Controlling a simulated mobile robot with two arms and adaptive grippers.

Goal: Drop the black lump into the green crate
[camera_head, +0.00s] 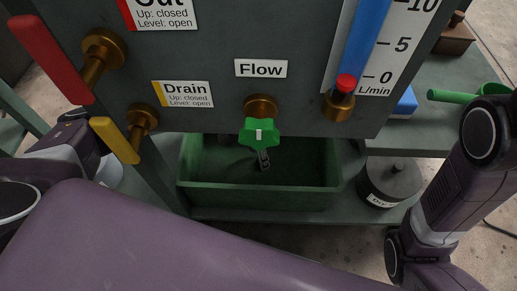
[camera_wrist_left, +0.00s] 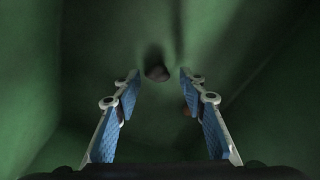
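A black lump (camera_wrist_left: 157,68) shows in the left wrist view, just beyond and between my left fingertips, against green surfaces. I cannot tell whether it is falling or lying on the green. My left gripper (camera_wrist_left: 158,80) is open, its two blue-padded fingers wide apart and touching nothing visible between them. The green crate (camera_head: 260,198) stands below the grey panel in the head view, its back part hidden by the panel. My left gripper is hidden in the head view, and I cannot make out the lump there. My right gripper is out of view; only its arm shows at right.
The panel (camera_head: 225,105) carries a red lever (camera_head: 50,58), a yellow lever (camera_head: 115,140) and a green flow handle (camera_head: 259,134) overhanging the crate. A dark lidded pot (camera_head: 390,182) stands right of the crate.

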